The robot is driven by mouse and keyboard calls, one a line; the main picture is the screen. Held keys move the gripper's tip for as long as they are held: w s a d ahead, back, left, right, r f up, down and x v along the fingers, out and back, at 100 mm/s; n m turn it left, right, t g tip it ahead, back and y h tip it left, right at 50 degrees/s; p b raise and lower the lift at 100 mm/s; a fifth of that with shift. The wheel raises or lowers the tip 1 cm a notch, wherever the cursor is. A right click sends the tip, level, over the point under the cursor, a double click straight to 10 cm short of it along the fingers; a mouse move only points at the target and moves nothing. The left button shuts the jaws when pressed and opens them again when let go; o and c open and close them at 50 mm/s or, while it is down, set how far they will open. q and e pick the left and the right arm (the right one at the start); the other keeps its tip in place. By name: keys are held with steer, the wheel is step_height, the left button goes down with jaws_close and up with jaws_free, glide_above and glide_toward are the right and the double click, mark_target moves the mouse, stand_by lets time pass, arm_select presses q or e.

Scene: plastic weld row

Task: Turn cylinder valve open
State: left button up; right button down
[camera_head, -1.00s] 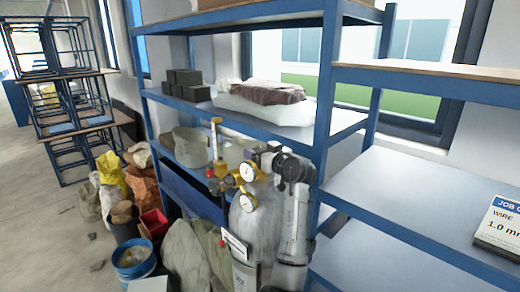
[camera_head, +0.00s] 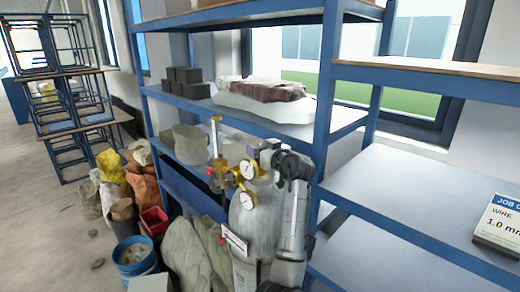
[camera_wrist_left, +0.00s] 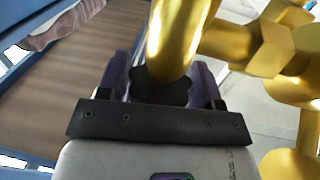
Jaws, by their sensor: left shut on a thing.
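The grey gas cylinder (camera_head: 245,225) stands upright in front of the blue shelving in the head view. Brass fittings with two round gauges, the upper gauge (camera_head: 248,170) and the lower gauge (camera_head: 248,199), sit at its top. My left gripper (camera_head: 254,151) is at the valve behind the gauges, partly hidden there. In the left wrist view, its fingers (camera_wrist_left: 162,84) are shut on a dark lobed valve knob (camera_wrist_left: 150,90), one on each side. A gold brass body (camera_wrist_left: 178,40) covers part of the knob. My right gripper is not in view.
Blue shelving (camera_head: 335,95) stands close behind and right of the cylinder. Sacks (camera_head: 185,255), a blue bucket (camera_head: 133,258) and a red bin (camera_head: 154,219) crowd the floor to the left.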

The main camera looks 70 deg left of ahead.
arm_select(q)
steer(key=shift+f+n+g+h+b, duration=0.2)
steer(key=shift+n+g+h+b, duration=0.5)
steer(key=shift+n+g+b, duration=0.65)
steer(key=shift+n+g+h+b, duration=0.25)
steer(key=shift+g+h+b, duration=0.2)
steer(key=shift+g, duration=0.5)
steer(key=shift+r+n+g+h+b, duration=0.2)
steer(key=shift+n+g+h+b, duration=0.15)
steer(key=shift+n+g+h, duration=0.55)
steer(key=n+g+h, duration=0.2)
steer(key=shift+s+r+g, duration=0.1)
steer(key=shift+g, duration=0.2)
steer(key=shift+d+n+g+h+p, duration=0.1)
steer(key=shift+n+g+h+p, duration=0.3)
steer(key=shift+n+g+h, duration=1)
steer(key=shift+t+h, duration=0.3)
steer(key=shift+h, duration=0.05)
steer(key=o, duration=0.9)
